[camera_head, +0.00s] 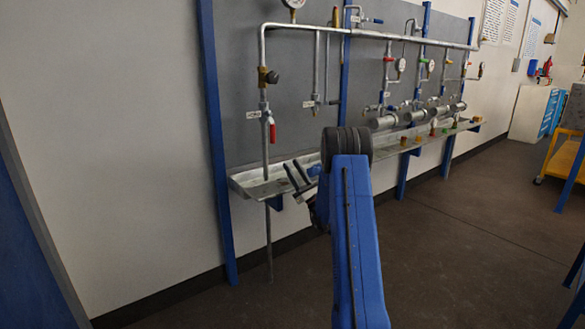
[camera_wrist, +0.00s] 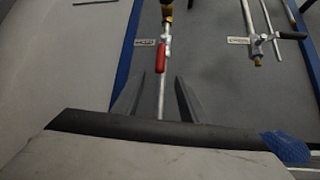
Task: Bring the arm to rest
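My gripper (camera_head: 297,174) shows in the head view beyond the end of my blue arm, close to the metal trough. Its two dark fingers are apart with nothing between them that I can see. In the wrist view my gripper (camera_wrist: 157,92) also has its fingers spread. The red-handled valve (camera_wrist: 161,58) and its thin pipe lie beyond the fingers, lined up with the gap. In the head view the red valve handle (camera_head: 272,133) is up and to the left of my gripper.
A grey panel (camera_head: 235,75) on blue posts carries pipes, gauges and several valves. The trough (camera_head: 250,186) runs along its lower edge, with flanged vessels (camera_head: 384,122) above it farther right. A yellow cart (camera_head: 566,155) stands at far right. The floor (camera_head: 450,240) on the right is clear.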

